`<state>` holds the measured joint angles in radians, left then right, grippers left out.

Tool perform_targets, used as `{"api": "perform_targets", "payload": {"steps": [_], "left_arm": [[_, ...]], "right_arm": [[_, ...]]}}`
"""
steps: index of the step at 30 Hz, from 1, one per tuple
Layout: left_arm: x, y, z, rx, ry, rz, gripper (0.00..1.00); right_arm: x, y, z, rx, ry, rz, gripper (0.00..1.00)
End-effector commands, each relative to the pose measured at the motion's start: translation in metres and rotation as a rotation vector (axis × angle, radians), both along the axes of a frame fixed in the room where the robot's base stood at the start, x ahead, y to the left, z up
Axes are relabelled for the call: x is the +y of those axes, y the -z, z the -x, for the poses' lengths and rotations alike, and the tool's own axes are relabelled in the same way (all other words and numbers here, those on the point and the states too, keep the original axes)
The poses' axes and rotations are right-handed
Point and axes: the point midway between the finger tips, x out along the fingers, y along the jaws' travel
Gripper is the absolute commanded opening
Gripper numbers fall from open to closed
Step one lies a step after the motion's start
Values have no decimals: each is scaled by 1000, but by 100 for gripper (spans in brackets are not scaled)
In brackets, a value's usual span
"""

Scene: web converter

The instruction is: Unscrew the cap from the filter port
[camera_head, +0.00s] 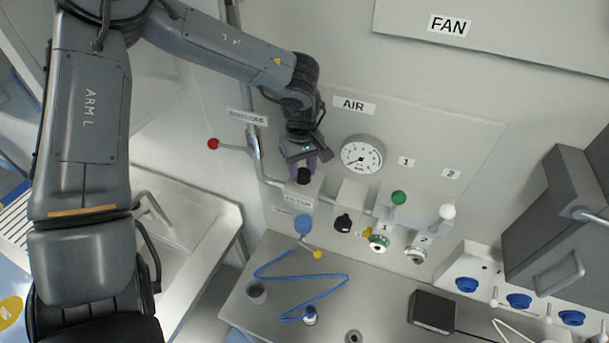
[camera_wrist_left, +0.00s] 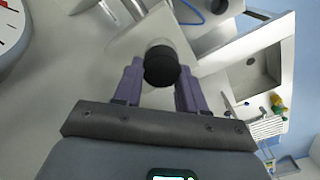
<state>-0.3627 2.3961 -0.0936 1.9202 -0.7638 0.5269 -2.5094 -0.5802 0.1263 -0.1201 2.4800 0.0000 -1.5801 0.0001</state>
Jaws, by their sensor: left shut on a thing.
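The black cap (camera_head: 304,176) sits at the filter port (camera_head: 301,193), a pale block on the wall pipe with a filter label. In the left wrist view the cap (camera_wrist_left: 161,67) is a round black piece in front of a clear or metallic collar on the pale port block (camera_wrist_left: 124,45). My left gripper (camera_head: 306,165) reaches down to the port from above. Its purple fingers (camera_wrist_left: 159,84) lie on both sides of the cap and are shut on it. The cap is still against the collar as far as I see. My right gripper is in neither view.
A pressure gauge (camera_head: 362,157) and a second block with a black knob (camera_head: 343,223) are to the right of the port. A red-knobbed lever (camera_head: 213,144) is to the left. Below hangs a blue bowl (camera_head: 303,225), above a bench with a coiled blue hose (camera_head: 300,277).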

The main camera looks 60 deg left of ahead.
Motion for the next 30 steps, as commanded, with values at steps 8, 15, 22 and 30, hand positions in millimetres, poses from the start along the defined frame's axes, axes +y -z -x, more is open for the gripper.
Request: {"api": "perform_targets", "payload": {"steps": [8, 15, 22, 30], "left_arm": [[0, 2, 4, 5, -270, 2, 0], [0, 1, 5, 7, -327, 1, 0], [-1, 2, 5, 7, -357, 1, 0], [-1, 2, 7, 9, -620, 1, 0]], "right_arm": [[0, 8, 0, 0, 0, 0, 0], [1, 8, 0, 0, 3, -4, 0], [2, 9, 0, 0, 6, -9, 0], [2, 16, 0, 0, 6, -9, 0]]}}
